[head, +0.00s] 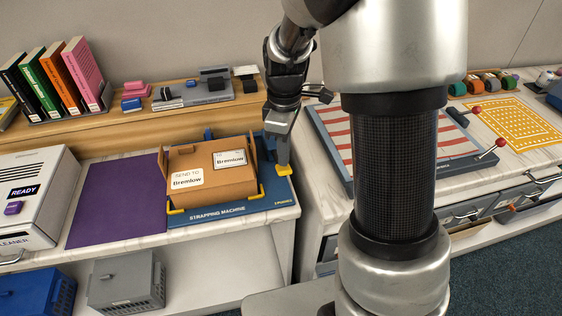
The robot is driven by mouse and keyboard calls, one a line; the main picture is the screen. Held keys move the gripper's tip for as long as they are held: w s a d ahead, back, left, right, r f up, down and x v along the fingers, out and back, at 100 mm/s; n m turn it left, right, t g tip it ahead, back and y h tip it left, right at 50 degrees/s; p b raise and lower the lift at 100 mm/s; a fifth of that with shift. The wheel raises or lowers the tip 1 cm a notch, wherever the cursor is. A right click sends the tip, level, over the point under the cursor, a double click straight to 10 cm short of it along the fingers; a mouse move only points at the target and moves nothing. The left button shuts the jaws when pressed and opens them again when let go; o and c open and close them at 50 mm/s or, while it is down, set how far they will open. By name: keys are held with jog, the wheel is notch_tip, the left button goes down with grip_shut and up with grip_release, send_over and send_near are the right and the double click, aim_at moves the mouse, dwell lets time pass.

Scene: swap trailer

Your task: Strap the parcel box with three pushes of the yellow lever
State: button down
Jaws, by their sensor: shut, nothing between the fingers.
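The brown parcel box (215,180) sits on the blue strapping machine (215,213), on the left counter. It bears a "SEND TO Bremlow" label and a second Bremlow label. No strap shows around it from here. The yellow lever (286,170) is at the machine's right side, near the "3 PUSHES" marking. My gripper (283,164) points down with its fingers shut and empty. Its tips are at the yellow lever; I cannot tell whether they touch it. The gripper hides part of the lever and the machine behind it.
A purple mat (115,203) and a white cleaner unit (30,195) lie left of the machine. Books (60,80) and small tools stand on the wooden shelf (60,137) behind. Right of a gap, a striped board (330,135) and red-knobbed levers (500,143) occupy another counter.

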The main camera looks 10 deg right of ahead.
jog(key=shift+f, duration=0.1)
jog(key=shift+f+b, duration=1.9)
jog(key=shift+f, duration=0.6)
jog(key=shift+r, duration=0.2)
jog(key=shift+r+p, duration=3.25)
jog(key=shift+r, duration=0.75)
